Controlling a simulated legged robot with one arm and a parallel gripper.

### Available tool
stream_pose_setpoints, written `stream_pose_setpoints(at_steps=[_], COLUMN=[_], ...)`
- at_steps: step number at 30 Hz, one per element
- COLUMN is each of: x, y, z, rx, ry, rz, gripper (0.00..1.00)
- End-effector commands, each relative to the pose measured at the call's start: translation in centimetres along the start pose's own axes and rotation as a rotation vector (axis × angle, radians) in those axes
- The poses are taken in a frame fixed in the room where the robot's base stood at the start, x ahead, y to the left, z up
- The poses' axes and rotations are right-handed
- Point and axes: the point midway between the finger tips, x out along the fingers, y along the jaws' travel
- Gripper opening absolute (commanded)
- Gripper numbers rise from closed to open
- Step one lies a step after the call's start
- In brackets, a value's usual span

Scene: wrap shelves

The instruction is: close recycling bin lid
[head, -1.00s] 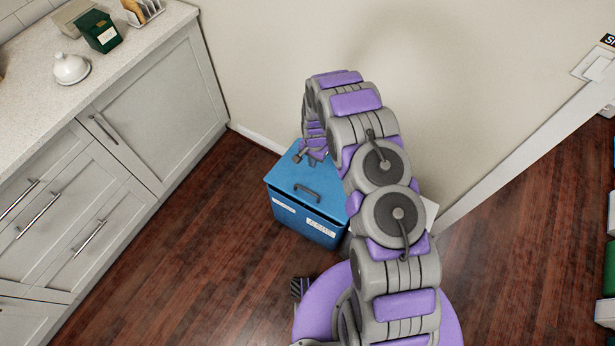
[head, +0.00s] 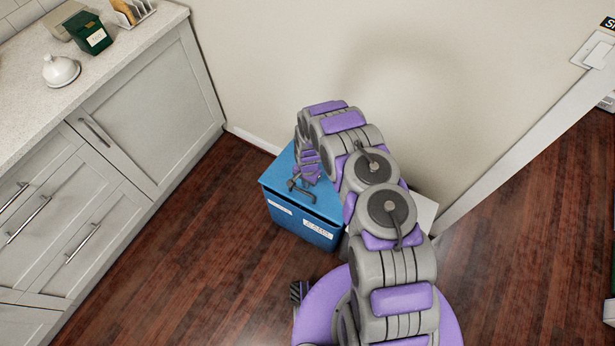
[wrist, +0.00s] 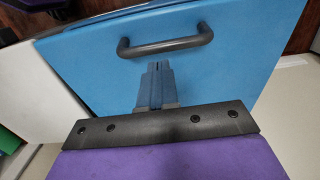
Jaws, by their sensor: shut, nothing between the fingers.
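The blue recycling bin (head: 285,217) stands on the floor against the wall, with white labels on its front. Its blue lid (head: 279,176) lies down over the top. A dark line runs under the lid's front edge, and I cannot tell whether it is fully seated. My gripper (head: 293,184) is low over the lid by the handle, partly hidden by my arm. In the wrist view, the dark lid handle (wrist: 165,46) is just beyond my shut, empty fingertips (wrist: 155,68), with the blue lid (wrist: 220,75) behind them. I cannot tell whether they touch it.
Grey-white cabinets (head: 150,110) and a counter stand to the left. A white surface (head: 424,212) shows right of the bin, partly behind my arm. The wall (head: 270,60) is close behind the bin. Open wooden floor (head: 190,250) lies in front and left.

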Motion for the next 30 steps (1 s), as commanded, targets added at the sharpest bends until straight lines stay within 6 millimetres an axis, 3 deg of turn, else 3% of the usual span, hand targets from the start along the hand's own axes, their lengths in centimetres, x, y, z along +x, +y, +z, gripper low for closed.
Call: stream_pose_setpoints(at_steps=[11, 22, 30], x=[0.3, 5.1, 5.7], y=[-0.2, -0.1, -0.1], z=[0.4, 2.1, 2.4], rx=[-0.002, -0.002, -0.003], ry=[0.002, 0.001, -0.002], rz=[0.002, 0.001, 0.006], gripper=[0.0, 0.0, 0.0])
